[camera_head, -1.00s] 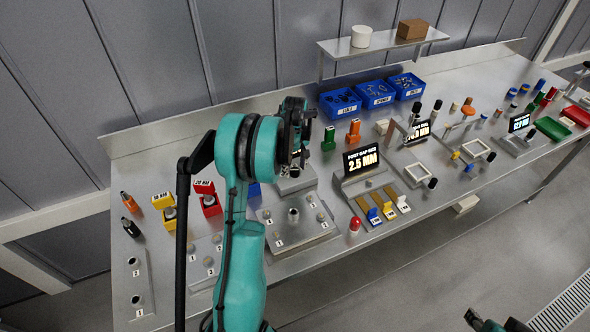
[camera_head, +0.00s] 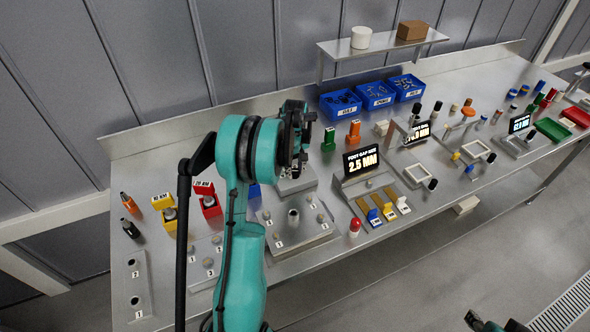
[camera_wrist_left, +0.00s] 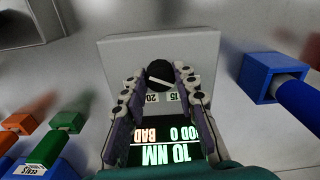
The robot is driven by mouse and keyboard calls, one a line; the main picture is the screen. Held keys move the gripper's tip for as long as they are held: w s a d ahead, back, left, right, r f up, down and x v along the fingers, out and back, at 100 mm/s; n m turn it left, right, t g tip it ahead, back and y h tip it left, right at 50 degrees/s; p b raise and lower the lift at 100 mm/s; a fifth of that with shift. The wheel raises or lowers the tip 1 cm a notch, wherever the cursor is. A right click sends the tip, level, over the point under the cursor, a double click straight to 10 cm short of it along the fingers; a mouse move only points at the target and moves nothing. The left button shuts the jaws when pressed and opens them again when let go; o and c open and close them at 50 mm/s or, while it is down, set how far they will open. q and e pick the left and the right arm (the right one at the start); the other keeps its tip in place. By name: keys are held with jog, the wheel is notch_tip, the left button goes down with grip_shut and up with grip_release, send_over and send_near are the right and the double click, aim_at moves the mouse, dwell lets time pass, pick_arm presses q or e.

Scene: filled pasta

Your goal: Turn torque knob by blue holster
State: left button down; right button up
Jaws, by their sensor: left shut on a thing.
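The torque knob (camera_wrist_left: 160,73) is a round black dial with a pale line, on a grey box (camera_wrist_left: 205,55) marked 20 and 15. My left gripper (camera_wrist_left: 160,80) is shut on the knob, one finger at each side. Below it in the wrist view, a display (camera_wrist_left: 165,148) reads 10 NM. The blue holster (camera_wrist_left: 268,78) stands to the right in the wrist view with a blue tool in it. In the head view, my left gripper (camera_head: 300,135) and arm hide the knob and most of the blue holster (camera_head: 254,190).
Orange (camera_head: 354,132) and green (camera_head: 329,139) holsters stand nearby, in front of the blue bins (camera_head: 341,103). A metal fixture (camera_head: 318,236) with pegs sits in front. Part of my right gripper (camera_head: 490,322) shows at the bottom edge, away from the bench.

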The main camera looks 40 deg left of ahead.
aim_at(295, 171)
pick_arm(q)
jog(key=m, duration=0.3)
jog(key=shift+m+b, duration=0.3)
jog(key=shift+b, duration=0.1)
jog(key=m, duration=0.4)
jog(key=shift+b, duration=0.3)
jog(key=shift+m, duration=0.3)
jog(key=c, duration=1.2)
grip_release()
notch_tip(295, 171, up, 12)
jog(key=shift+f, duration=0.1)
